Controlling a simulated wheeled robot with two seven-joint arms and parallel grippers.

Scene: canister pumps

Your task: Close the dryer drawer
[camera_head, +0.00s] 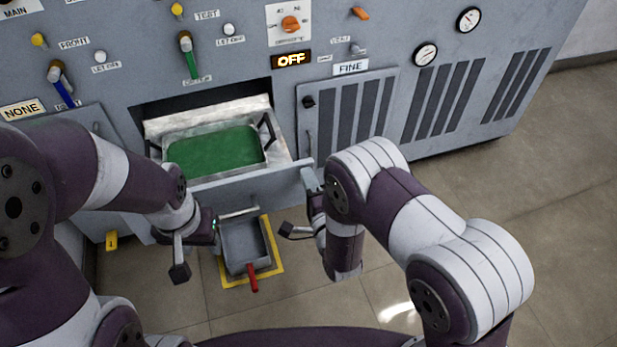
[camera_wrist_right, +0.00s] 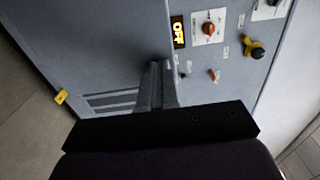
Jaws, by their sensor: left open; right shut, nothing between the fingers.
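The dryer drawer (camera_head: 235,187) is pulled out of the grey machine in the head view. Inside it sits a metal tray with green material (camera_head: 215,150) and two dark handles. My right gripper (camera_head: 309,181) is shut and empty at the right end of the drawer front; whether it touches cannot be told. Its closed fingers (camera_wrist_right: 156,85) also show in the right wrist view, against the grey machine. My left gripper (camera_head: 220,218) is open, just in front of and below the drawer front, near a grey bar. Its fingertips are partly unclear.
A grey bin with a red handle (camera_head: 252,280) stands on a yellow-marked floor patch below the drawer. The vented door marked FINE (camera_head: 350,115) is right of the drawer opening. An OFF display (camera_head: 291,59) and several knobs are above. Floor at right is clear.

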